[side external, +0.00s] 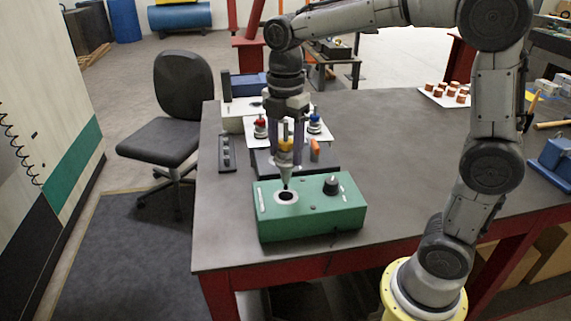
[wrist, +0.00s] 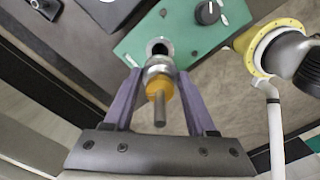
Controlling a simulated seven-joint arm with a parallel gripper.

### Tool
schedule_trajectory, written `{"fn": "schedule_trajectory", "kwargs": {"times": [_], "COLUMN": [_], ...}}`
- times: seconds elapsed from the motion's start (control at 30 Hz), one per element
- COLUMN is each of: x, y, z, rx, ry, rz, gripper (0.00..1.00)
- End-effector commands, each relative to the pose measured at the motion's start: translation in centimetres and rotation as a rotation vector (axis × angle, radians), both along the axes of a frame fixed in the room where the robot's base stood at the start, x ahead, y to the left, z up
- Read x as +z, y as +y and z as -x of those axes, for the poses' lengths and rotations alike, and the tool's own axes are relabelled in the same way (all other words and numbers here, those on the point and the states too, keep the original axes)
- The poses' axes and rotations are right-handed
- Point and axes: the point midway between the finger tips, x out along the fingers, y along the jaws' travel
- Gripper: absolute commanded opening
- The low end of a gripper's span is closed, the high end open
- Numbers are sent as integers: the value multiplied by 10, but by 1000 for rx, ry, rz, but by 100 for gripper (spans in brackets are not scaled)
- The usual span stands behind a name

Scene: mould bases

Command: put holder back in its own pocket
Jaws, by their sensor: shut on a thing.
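The holder (side external: 285,158) has a yellow-orange band and a metal body that narrows to a dark tip. My gripper (side external: 286,146) is shut on it and holds it upright over the green box (side external: 315,216). The tip is at or just above the white-ringed round hole (side external: 286,197) in the box's top; I cannot tell if it has entered. In the wrist view my purple fingers (wrist: 158,92) grip the holder (wrist: 158,88) from both sides. The ringed hole (wrist: 159,46) shows just beyond it, partly hidden.
A black knob (side external: 331,185) stands on the box's right. Behind are a red-topped holder (side external: 260,127) and a blue-topped holder (side external: 314,124) on a white board, and an orange piece (side external: 314,151).

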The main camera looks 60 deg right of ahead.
Motion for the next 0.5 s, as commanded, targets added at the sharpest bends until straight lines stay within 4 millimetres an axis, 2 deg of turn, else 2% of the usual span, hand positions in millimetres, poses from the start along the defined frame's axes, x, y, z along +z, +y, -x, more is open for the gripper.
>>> {"fn": "schedule_trajectory", "kwargs": {"times": [0.17, 0.33, 0.5], "x": [30, 62, 84], "y": [0, -15, -51], "z": [-3, -38, -80], "rx": [15, -9, -74], "ry": [-3, -23, -34], "rz": [0, 1, 3], "gripper": [0, 0, 0]}}
